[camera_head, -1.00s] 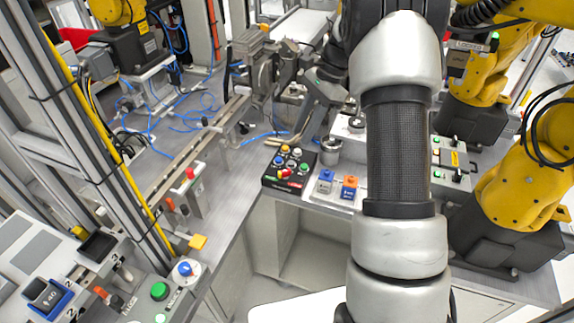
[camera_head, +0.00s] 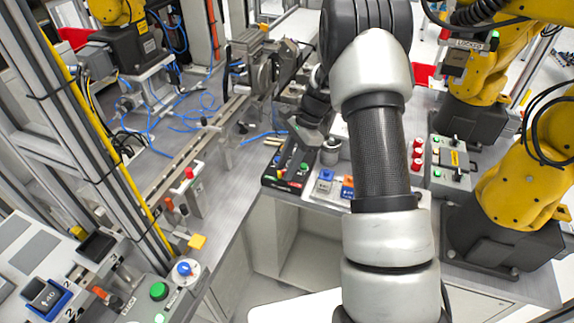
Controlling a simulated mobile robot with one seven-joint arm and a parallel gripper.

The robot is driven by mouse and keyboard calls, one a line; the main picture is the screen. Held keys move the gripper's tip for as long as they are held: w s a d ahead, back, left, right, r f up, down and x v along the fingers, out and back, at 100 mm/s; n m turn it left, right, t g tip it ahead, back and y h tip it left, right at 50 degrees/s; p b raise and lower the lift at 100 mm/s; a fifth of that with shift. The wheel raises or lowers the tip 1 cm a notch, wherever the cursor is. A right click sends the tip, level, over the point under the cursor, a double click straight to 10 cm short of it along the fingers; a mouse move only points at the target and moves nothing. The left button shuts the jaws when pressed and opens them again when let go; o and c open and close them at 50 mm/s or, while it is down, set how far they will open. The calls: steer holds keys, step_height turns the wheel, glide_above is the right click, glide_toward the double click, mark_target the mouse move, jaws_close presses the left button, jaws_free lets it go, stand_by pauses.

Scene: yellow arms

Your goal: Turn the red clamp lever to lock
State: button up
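A red-tipped lever (camera_head: 189,174) stands upright on a small metal bracket beside the rail, left of centre. A second, smaller red-tipped part (camera_head: 170,205) is just below it at the left. I cannot tell for certain which of these is the clamp lever. My gripper (camera_head: 292,150) is dark and points down over the black button box, well to the right of both red tips and apart from them. My arm and wrist partly hide it. Its fingers are too small and dark to show whether they are open or shut.
The black button box (camera_head: 270,182) stands at the bench corner, with blue (camera_head: 326,175) and orange-topped blocks to its right. Several red knobs (camera_head: 417,158) and yellow arms (camera_head: 530,180) are at the right. A yellow post (camera_head: 110,145) rises at the left. Blue cables lie behind the rail.

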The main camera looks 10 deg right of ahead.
jaws_close()
steer(key=shift+n, duration=0.4)
steer(key=n+g, duration=0.1)
steer(key=n, duration=0.1)
steer(key=shift+w+n+h, duration=0.15)
steer(key=shift+n+h, duration=0.25)
steer(key=n, duration=0.2)
steer(key=n+g, duration=0.1)
steer(key=shift+w+a+n+h, duration=0.15)
steer(key=shift+n+h, duration=0.25)
steer(key=n+h, duration=0.1)
steer(key=n, duration=0.1)
steer(key=n+g, duration=0.1)
steer(key=n, duration=0.2)
steer(key=shift+a+h, duration=0.15)
steer(key=shift+h, duration=0.25)
steer(key=n+h, duration=0.1)
steer(key=n, duration=0.1)
steer(key=n+h, duration=0.1)
steer(key=n, duration=0.2)
steer(key=shift+w+a+g, duration=0.1)
steer(key=shift+a+g, duration=0.05)
steer(key=shift+g, duration=0.15)
steer(key=shift+n, duration=0.4)
